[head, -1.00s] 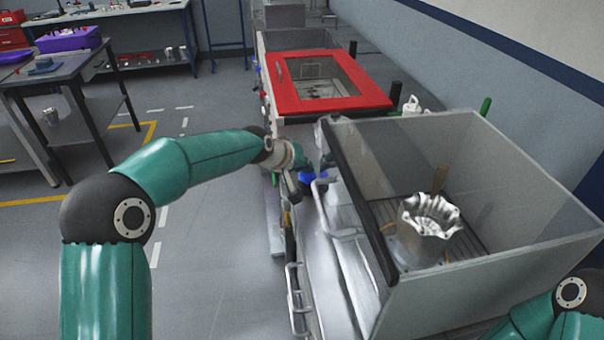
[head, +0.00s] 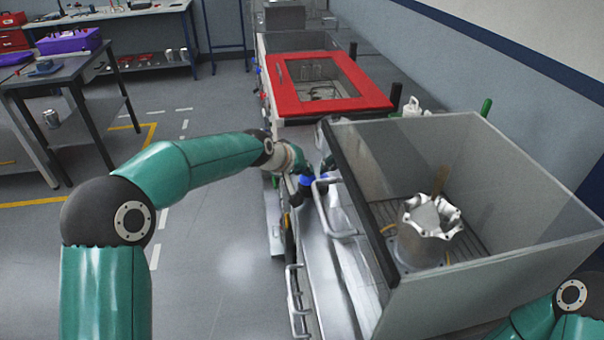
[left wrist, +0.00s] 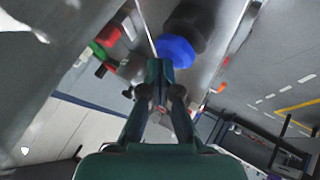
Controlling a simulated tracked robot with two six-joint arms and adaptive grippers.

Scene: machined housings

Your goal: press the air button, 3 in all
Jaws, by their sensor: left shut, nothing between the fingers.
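A round blue button (left wrist: 176,50) with a black body (left wrist: 192,24) sits on the machine front in the left wrist view. Its blue part also shows in the head view (head: 313,181), beside a metal handle. No label is legible. My left gripper (left wrist: 160,68) is shut and empty, with its tips at the near edge of the blue button; I cannot tell whether they touch. In the head view its tips are hard to make out. A metal housing (head: 441,216) stands upright inside the clear-walled cabinet. My right gripper is out of view.
Green (left wrist: 97,49) and red (left wrist: 108,36) controls sit close by in the left wrist view. The metal handle (head: 331,208) juts out near my left gripper. A red-lidded machine (head: 290,98) stands behind the cabinet (head: 520,270). The floor on the left is open.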

